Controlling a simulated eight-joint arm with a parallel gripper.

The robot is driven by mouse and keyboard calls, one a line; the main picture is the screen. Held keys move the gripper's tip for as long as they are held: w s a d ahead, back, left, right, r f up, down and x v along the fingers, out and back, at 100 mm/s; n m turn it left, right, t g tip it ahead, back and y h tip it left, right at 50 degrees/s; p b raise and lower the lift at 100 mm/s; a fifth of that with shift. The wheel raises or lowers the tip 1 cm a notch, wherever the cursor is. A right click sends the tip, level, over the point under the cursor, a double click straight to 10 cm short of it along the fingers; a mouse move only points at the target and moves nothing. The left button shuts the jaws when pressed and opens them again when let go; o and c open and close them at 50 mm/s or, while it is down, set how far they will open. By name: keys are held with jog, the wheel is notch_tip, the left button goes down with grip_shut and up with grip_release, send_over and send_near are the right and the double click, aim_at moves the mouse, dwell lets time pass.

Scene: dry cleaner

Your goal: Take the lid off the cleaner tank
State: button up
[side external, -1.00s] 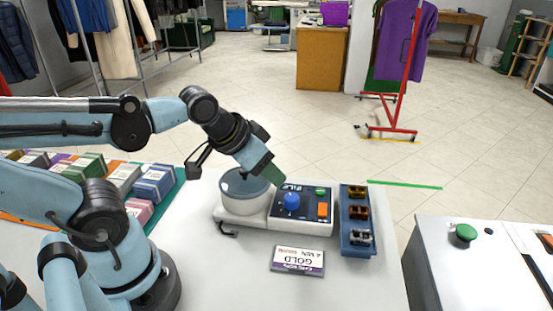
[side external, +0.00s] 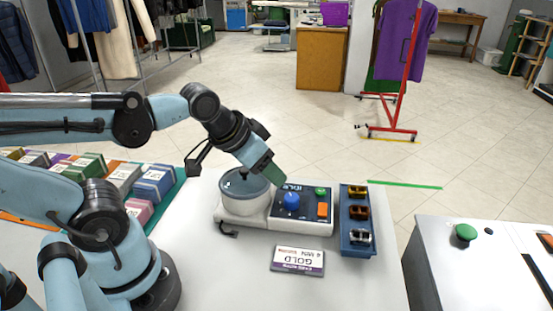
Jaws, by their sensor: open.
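The cleaner tank (side external: 243,205) is a round whitish tub at the left end of a white base on the table. Its blue-grey lid (side external: 238,188) lies on top of it. My gripper (side external: 252,177) comes down from the upper left and is open at the lid. A green fingertip shows at the right rim, beside the control panel. The other fingertip and the middle of the lid are hard to make out. I cannot tell whether a finger touches the lid.
A control panel (side external: 303,217) with a blue knob and orange switch adjoins the tank. A blue tray (side external: 357,246) with metal pieces stands right of it. A GOLD card (side external: 297,261) lies in front. Coloured boxes (side external: 152,184) sit at the left.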

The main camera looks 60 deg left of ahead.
aim_at(244, 169)
jog(key=a+r+g, duration=0.7)
jog(key=a+r, duration=0.1)
jog(key=a, duration=0.1)
jog(key=shift+s+d+f, duration=0.1)
jog(key=shift+f, duration=2.95)
jog(key=shift+s+d+f, duration=0.1)
jog(key=shift+f, duration=2.9)
jog(key=shift+c, duration=0.2)
grip_shut()
